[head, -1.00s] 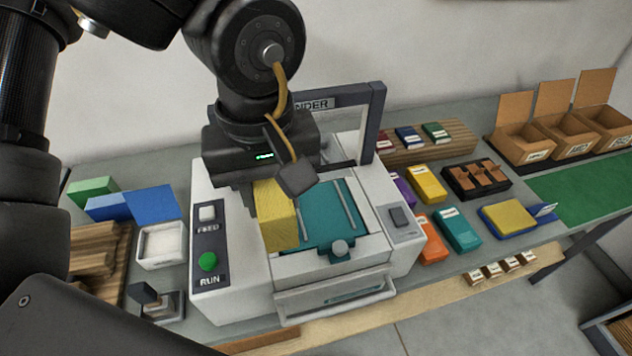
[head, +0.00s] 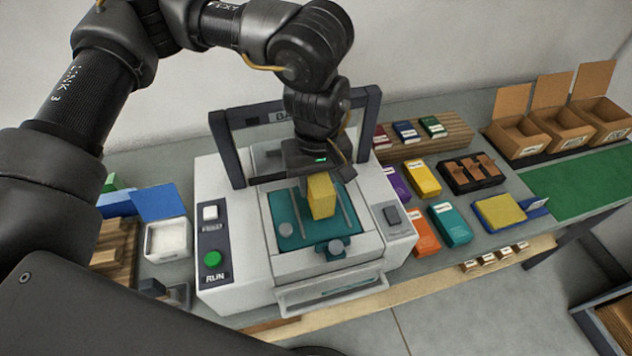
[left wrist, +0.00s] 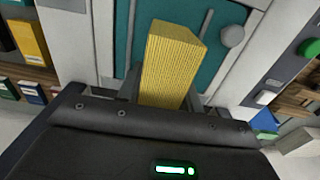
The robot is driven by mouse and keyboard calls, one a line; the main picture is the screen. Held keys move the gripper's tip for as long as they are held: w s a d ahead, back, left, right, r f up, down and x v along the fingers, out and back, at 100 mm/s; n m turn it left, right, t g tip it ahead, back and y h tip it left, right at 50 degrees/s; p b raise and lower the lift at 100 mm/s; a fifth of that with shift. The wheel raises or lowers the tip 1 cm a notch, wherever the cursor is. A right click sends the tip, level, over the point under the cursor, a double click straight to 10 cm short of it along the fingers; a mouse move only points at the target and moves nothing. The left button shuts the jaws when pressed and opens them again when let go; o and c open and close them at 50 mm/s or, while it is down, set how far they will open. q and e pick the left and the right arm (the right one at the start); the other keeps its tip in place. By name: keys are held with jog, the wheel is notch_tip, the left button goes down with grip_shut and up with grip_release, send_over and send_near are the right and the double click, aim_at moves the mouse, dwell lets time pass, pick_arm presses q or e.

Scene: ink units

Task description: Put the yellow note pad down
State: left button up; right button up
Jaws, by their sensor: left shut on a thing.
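The yellow note pad (head: 321,196) is a thick yellow block in the head view, over the teal bed (head: 284,208) of the white binder machine (head: 239,263). My left gripper (head: 317,178) is shut on it from above. In the left wrist view the pad (left wrist: 170,68) stands out from between the fingers, with the teal bed (left wrist: 122,40) behind it. I cannot tell whether the pad touches the bed. The pad's upper end is hidden by the gripper. My right gripper is not in view.
The machine's dark frame (head: 226,150) rises behind the arm. A green RUN button (head: 213,259) is on its left panel. Coloured packs (head: 423,232), a yellow pad on a blue tray (head: 500,212) and open cardboard boxes (head: 525,135) stand at right. The green mat (head: 585,185) is bare.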

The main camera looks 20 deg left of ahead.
pick_arm(q)
jog(key=shift+w+f+p, duration=0.1)
jog(key=shift+f+p, duration=0.2)
jog(key=shift+f, duration=0.6)
jog(key=shift+f+b, duration=0.25)
jog(key=shift+b, duration=0.15)
jog(key=o, duration=1.1)
jog(key=shift+r, duration=0.1)
jog(key=shift+c, duration=0.2)
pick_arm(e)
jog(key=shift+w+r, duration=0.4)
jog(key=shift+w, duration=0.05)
